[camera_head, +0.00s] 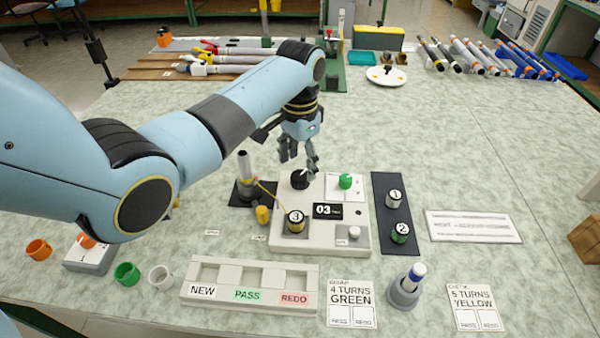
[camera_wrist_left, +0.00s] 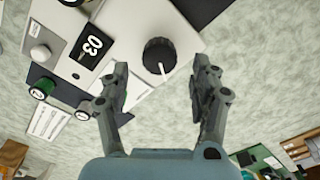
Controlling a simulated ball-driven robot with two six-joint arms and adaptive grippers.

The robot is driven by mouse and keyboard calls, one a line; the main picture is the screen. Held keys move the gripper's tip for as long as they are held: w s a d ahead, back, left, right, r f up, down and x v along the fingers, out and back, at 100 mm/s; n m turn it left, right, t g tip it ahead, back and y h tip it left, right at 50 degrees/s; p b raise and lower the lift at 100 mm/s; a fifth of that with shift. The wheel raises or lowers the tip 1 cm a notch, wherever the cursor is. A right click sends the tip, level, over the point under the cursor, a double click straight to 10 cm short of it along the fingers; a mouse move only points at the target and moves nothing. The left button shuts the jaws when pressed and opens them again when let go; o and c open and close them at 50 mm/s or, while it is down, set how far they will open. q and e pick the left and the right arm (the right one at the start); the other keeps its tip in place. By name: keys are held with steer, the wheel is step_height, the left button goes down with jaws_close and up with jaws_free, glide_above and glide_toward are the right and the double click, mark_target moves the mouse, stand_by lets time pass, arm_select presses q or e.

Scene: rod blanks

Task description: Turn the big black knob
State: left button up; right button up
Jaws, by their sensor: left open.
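The big black knob (camera_head: 300,180) stands at the upper left of the white machine (camera_head: 330,245), with a white pointer line on it. In the left wrist view the knob (camera_wrist_left: 160,56) lies just beyond the fingertips, between them from side to side, and its pointer slants down to the right. My left gripper (camera_head: 299,158) hangs just above and behind the knob in the head view. In the left wrist view the left gripper (camera_wrist_left: 160,85) has its fingers spread apart, with nothing between them. My right gripper is out of view.
Beside the knob are a green knob (camera_head: 345,181), a display (camera_head: 326,211) reading 03 and a spool marked 3 (camera_head: 295,221). A rod stand (camera_head: 246,178) is close on the left. A black strip (camera_head: 391,214) with two spools lies on the right.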

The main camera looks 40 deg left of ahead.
mark_target(300, 175)
arm_select(q)
step_height(300, 175, down, 3)
steer(key=shift+r, duration=0.1)
steer(key=shift+f, duration=0.5)
steer(key=c, duration=1.2)
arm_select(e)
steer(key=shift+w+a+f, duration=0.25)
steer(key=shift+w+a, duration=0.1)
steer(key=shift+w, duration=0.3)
